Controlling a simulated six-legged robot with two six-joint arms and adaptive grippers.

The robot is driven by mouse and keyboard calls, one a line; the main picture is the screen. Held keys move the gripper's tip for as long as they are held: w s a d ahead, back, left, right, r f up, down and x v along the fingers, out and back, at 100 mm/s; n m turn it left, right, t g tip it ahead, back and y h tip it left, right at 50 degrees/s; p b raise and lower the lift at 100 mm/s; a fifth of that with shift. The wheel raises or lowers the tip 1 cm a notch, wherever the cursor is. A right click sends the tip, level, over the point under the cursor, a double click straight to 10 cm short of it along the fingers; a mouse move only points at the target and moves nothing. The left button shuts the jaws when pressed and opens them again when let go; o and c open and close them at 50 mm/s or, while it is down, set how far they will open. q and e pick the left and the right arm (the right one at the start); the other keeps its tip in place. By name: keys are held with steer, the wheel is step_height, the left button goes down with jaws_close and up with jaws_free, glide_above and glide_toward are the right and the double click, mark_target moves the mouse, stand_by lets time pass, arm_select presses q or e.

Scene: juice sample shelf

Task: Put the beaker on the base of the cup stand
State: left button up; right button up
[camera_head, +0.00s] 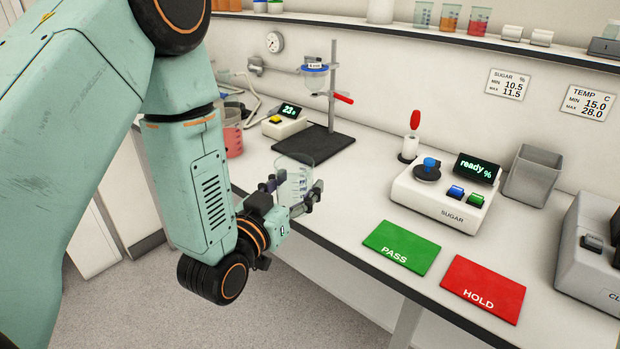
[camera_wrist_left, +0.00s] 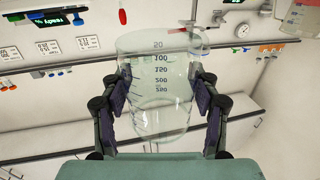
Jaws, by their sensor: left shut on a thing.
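The clear, graduated beaker (camera_head: 294,181) looks empty. My left gripper (camera_head: 291,192) is shut on it near the bench's front edge. In the left wrist view the beaker (camera_wrist_left: 160,85) sits between both finger pads of the left gripper (camera_wrist_left: 160,108), and its printed numbers appear upside down. The cup stand has a dark flat base (camera_head: 318,143), an upright rod (camera_head: 333,85) and a blue-rimmed cup (camera_head: 314,76) held above the base. The base looks bare and lies behind the beaker, apart from it. My right gripper is out of view.
A small device reading 23 (camera_head: 284,124) stands left of the base. A red-liquid container (camera_head: 232,138) is further left. Right are the sugar meter (camera_head: 445,197), green PASS mat (camera_head: 401,247), red HOLD mat (camera_head: 483,288) and grey bin (camera_head: 533,175).

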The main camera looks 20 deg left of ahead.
arm_select(q)
steer(key=shift+s+r, duration=0.2)
steer(key=shift+s, duration=0.05)
steer(key=shift+s+d+h, duration=0.1)
steer(key=shift+d+h, duration=0.2)
steer(key=shift+d, duration=0.1)
steer(key=s+d+f+m+g+h+b, duration=0.2)
steer(key=s+f+h, duration=0.4)
steer(key=s+f, duration=0.4)
steer(key=shift+d+f+m+b, duration=0.15)
steer(key=shift+f+m+b, duration=0.25)
steer(key=shift+m, duration=0.8)
